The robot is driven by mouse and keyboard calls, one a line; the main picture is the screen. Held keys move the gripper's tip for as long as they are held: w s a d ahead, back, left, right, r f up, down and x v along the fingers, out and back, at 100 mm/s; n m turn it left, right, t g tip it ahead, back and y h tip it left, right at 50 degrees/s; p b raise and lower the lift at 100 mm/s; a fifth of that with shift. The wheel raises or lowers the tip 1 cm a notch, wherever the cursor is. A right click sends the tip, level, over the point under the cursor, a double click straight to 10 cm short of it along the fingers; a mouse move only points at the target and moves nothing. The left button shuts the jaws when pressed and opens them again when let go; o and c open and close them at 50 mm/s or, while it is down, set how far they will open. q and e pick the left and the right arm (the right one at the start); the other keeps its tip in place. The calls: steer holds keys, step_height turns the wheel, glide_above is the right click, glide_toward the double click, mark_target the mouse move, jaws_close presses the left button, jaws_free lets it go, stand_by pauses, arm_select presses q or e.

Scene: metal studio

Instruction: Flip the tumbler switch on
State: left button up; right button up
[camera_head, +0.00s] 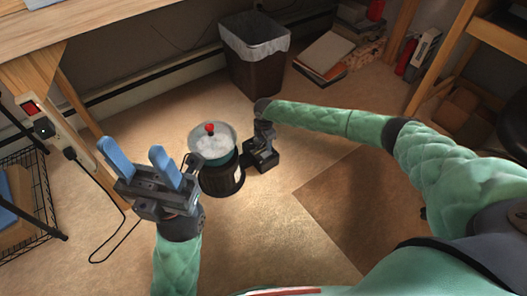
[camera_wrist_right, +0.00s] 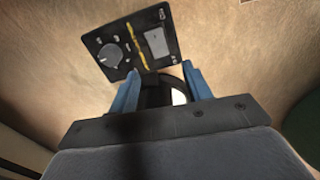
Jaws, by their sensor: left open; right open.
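A black panel (camera_wrist_right: 130,43) lies ahead of my right gripper (camera_wrist_right: 161,72) in the right wrist view. It has a round grey knob (camera_wrist_right: 110,55), a yellow strip and a grey rectangular plate (camera_wrist_right: 157,42). I cannot tell which part is the tumbler switch. The blue fingers are open at the panel's near edge; contact is unclear. In the head view my right gripper (camera_head: 262,157) points down beside a dark round container (camera_head: 222,180) with a red knob on top; its fingertips are hidden. My left gripper (camera_head: 131,150) is open and empty, fingers up, at left.
A white power strip (camera_head: 58,137) with a red switch (camera_head: 33,108) and plugs is on the left bench leg. A wire basket (camera_head: 25,225) is below it. A lined bin (camera_head: 255,65) and books (camera_head: 325,55) stand behind. The floor at front centre is clear.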

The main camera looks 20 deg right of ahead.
mark_target(265, 155)
steer(key=shift+f+n, duration=0.35)
steer(key=shift+n, duration=0.15)
steer(key=shift+f+b, duration=1.4)
steer(key=shift+f, duration=2.15)
